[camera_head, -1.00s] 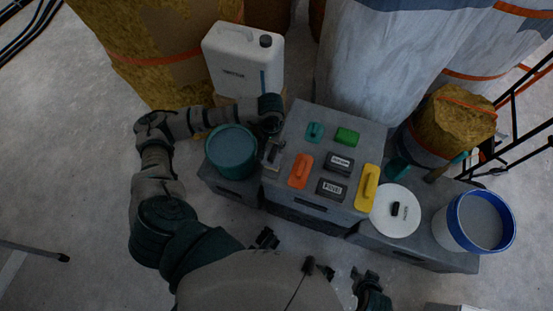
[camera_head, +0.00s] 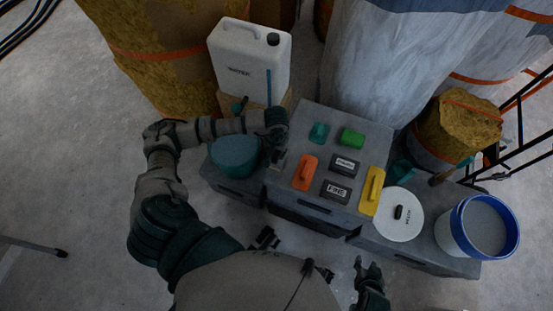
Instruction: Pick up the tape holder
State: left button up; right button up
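I cannot tell for sure which object is the tape holder. A small teal tool (camera_head: 319,133) lies at the back left of the grey box top (camera_head: 300,122), beside a green block (camera_head: 351,137). Another teal piece (camera_head: 402,171) stands right of the box, partly hidden. My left gripper (camera_head: 278,158) is at the box's left edge, between the teal bucket and the orange float; its fingers are dark and small, so their opening is unclear. My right gripper (camera_head: 368,268) is low in front of the box, fingers apart, and looks empty.
An orange float (camera_head: 305,172), two dark labelled blocks (camera_head: 344,164) and a yellow float (camera_head: 371,191) share the box top. A teal bucket (camera_head: 235,157) stands left, a white jug (camera_head: 248,60) behind, a white lid (camera_head: 400,223) and blue-rimmed bucket (camera_head: 448,235) right.

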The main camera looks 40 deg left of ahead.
pick_arm(q)
jog(key=shift+s+a+f, duration=0.1)
jog(key=shift+f, duration=0.05)
grip_shut()
jog(key=shift+d, duration=0.7)
jog(key=shift+a+r, duration=0.2)
jog(key=shift+r, duration=0.55)
jog(key=shift+a+r+p, duration=0.15)
jog(key=shift+r, duration=0.45)
jog(key=shift+a+r+p, duration=0.15)
jog(key=shift+r, duration=0.4)
jog(key=s+d+r, duration=0.1)
jog(key=s+d, duration=0.7)
jog(key=s, duration=0.5)
jog(key=shift+s+r+p, duration=0.2)
jog(key=shift+s+p, duration=0.2)
pick_arm(e)
jog(key=shift+s+d+f+g+h, duration=0.15)
jog(key=shift+s+d+g, duration=0.25)
jog(key=shift+s, duration=0.5)
jog(key=shift+s+d+f+g+h, duration=0.15)
jog(key=shift+s+d+g, duration=0.2)
jog(key=shift+s+g, duration=0.35)
jog(key=shift+s+d+f+g+h, duration=0.15)
jog(key=shift+s+d+g, duration=0.2)
jog(key=shift+s, duration=0.7)
pick_arm(q)
jog(key=shift+d, duration=0.1)
